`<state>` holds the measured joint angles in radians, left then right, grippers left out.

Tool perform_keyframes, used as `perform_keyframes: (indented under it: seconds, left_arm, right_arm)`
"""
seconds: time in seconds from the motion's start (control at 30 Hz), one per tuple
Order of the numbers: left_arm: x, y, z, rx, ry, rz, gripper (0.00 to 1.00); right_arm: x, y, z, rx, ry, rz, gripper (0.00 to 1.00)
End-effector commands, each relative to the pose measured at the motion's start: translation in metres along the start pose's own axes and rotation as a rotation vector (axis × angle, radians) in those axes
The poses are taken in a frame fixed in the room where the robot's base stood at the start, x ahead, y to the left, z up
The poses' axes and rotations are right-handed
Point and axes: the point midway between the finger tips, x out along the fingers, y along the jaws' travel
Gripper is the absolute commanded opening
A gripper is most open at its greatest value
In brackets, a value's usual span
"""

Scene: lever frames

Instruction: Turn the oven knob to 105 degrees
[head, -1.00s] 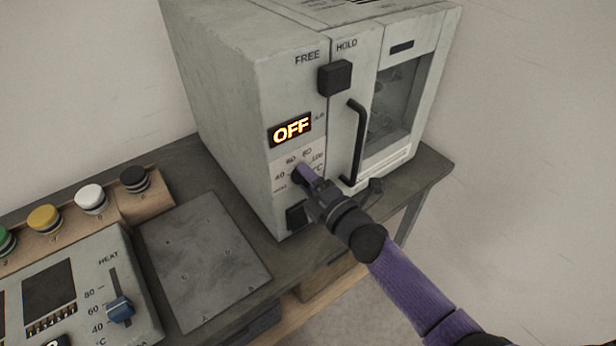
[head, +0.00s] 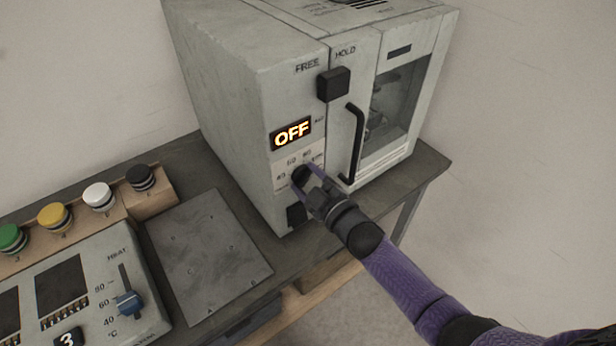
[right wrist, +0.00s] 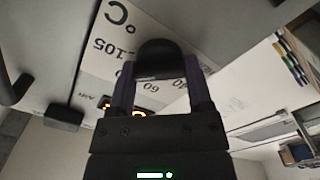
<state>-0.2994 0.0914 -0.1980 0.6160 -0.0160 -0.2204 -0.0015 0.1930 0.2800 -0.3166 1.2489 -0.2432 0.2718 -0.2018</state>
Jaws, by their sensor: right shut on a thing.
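The oven (head: 235,110) is a grey box on the bench. Its display (head: 291,133) reads OFF in orange. Below it is a white dial plate (head: 283,168) with printed numbers. The round black oven knob (head: 300,175) sits on that plate, partly hidden by my right gripper (head: 309,181). In the right wrist view the dark knob (right wrist: 158,58) is between the two purple fingers of my right gripper, which is shut on it. That view shows the plate upside down, with 105 and °C readable. My left gripper is not in view.
A black door handle (head: 354,143) and a black block (head: 333,84) are on the oven front. A black square button (head: 296,214) is below the knob. A flat metal plate (head: 207,250), a heat panel (head: 90,285) and several coloured buttons stand to the left.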

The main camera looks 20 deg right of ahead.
Motion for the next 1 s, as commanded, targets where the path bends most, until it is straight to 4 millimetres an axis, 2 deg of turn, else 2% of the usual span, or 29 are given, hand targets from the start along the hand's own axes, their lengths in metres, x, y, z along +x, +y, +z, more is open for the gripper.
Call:
perform_keyframes:
  seconds: [0.2,0.5,1.0]
  left_arm:
    - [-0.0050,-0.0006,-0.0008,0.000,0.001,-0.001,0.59]
    - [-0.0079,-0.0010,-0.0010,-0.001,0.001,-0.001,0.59]
    - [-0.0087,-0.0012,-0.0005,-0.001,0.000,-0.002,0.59]
  right_arm:
    - [-0.0005,-0.0002,0.0004,0.165,-0.003,-0.002,0.06]
    - [-0.0006,-0.0006,0.0011,0.317,-0.005,-0.002,0.06]
    - [-0.0006,-0.0011,0.0012,0.379,-0.004,-0.002,0.06]
